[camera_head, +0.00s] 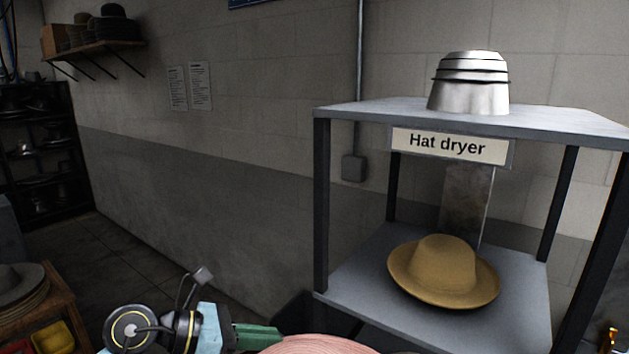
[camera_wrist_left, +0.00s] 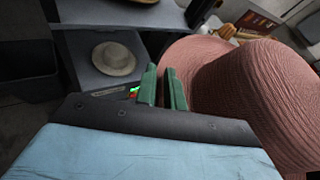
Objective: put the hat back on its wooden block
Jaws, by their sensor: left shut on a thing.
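The pink woven hat (camera_wrist_left: 255,90) fills the right side of the left wrist view. A strip of it (camera_head: 320,345) also shows at the bottom edge of the head view. My left gripper (camera_wrist_left: 164,88) has its green fingers closed on the hat's brim, and it shows low in the head view (camera_head: 262,338). Most of the hat is cut off in the head view. I cannot make out its wooden block with certainty; a small tan object (camera_wrist_left: 224,31) lies beyond the hat in the wrist view. My right gripper is out of view.
The hat dryer stand (camera_head: 350,281) is at the right with a tan hat (camera_head: 440,270) on its lower shelf and a metal dome (camera_head: 470,84) on top. A wooden table with hats (camera_head: 22,285) stands lower left. A dark rack (camera_head: 35,150) stands behind.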

